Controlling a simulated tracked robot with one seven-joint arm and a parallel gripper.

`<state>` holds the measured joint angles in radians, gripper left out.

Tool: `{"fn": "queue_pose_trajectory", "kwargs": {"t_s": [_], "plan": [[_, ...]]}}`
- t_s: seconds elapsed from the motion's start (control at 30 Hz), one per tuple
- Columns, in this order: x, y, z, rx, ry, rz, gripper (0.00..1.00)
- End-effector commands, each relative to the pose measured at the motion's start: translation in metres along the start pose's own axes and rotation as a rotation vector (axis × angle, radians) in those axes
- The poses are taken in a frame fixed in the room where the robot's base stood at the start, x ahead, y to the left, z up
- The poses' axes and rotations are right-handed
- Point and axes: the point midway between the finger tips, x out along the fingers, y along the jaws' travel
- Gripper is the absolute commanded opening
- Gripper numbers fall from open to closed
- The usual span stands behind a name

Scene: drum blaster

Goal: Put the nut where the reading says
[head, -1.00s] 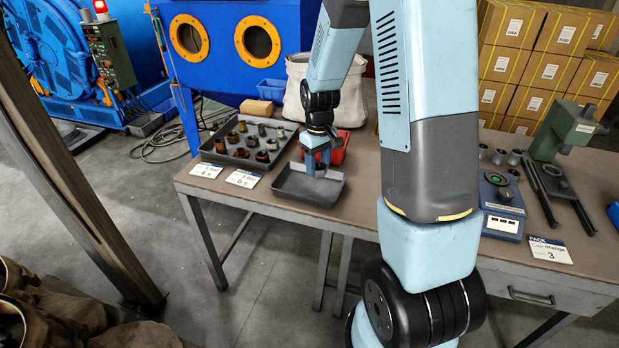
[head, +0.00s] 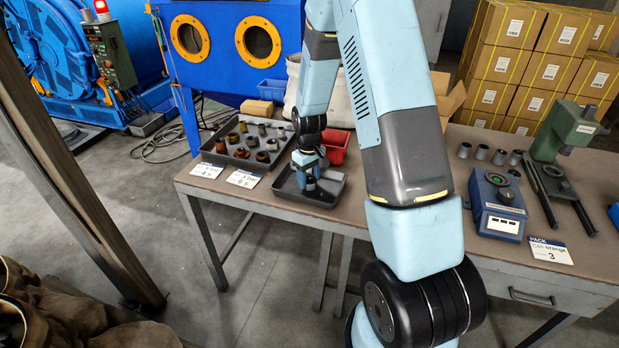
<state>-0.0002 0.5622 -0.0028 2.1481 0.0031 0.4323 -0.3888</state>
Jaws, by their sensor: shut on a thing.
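My gripper (head: 308,180) is over the empty-looking dark tray (head: 331,196) at the front left of the bench, low and near its floor. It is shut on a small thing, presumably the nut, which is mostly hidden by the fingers. I cannot tell whether that thing touches the tray. A blue instrument (head: 498,207) with a round dial and a white display stands on the right of the bench. Its reading is too small to make out.
A dark tray (head: 226,158) of several nuts or fittings stands to the left, with cards (head: 243,179) in front. A red bin (head: 337,143) is behind my gripper. Several grey cups (head: 482,152), a green press (head: 566,130) and a PACK card (head: 550,251) are at right.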

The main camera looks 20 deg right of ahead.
Motion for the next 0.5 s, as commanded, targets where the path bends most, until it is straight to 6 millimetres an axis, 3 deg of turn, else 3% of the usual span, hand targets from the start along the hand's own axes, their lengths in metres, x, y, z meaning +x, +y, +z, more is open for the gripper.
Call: {"fn": "queue_pose_trajectory", "kwargs": {"t_s": [0.5], "plan": [[0.0067,0.0005,0.0003,0.001,0.000,0.000,0.04]]}}
